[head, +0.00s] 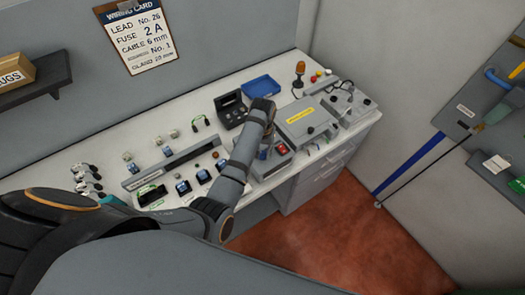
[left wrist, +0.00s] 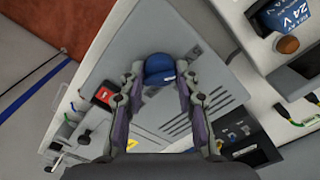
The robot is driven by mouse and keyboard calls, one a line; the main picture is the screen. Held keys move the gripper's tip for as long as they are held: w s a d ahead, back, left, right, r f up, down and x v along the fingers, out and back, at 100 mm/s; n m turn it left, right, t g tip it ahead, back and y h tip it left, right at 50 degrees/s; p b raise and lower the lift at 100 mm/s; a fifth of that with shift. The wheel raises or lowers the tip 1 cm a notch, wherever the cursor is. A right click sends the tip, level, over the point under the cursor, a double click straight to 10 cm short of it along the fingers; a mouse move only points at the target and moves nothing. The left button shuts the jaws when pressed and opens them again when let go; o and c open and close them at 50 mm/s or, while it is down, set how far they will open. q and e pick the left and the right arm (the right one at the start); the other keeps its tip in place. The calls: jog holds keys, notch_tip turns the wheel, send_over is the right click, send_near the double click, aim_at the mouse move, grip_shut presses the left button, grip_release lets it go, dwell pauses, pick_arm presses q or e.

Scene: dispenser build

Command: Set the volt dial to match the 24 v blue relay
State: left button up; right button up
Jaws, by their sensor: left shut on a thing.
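The volt dial appears to be a round dark blue knob (left wrist: 159,67) on a sloped grey panel (left wrist: 128,62) in the left wrist view. My left gripper (left wrist: 157,80) is shut on this knob, one finger on each side. The knob's pointer and scale cannot be read. A blue relay marked 24 V (left wrist: 284,14) shows at the top right of that view, above a brown round knob. In the head view my left arm reaches over the grey unit (head: 277,162), and the arm hides most of the gripper and dial. My right gripper is not in view.
A red switch (left wrist: 104,96) sits beside the dial. Several small blue and black parts stand at the bench's front left. A black case (head: 231,110), a blue tray (head: 261,87) and a grey box with a yellow label (head: 308,122) surround the arm.

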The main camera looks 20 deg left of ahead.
pick_arm(q)
jog(key=m, duration=1.1)
jog(key=shift+m, duration=0.3)
jog(key=m, duration=0.6)
jog(key=shift+r, duration=0.1)
jog(key=m, duration=0.5)
jog(key=shift+w+m, duration=0.1)
jog(key=shift+m, duration=0.3)
jog(key=shift+r, duration=0.1)
jog(key=o, duration=0.9)
jog(key=shift+o, duration=1.2)
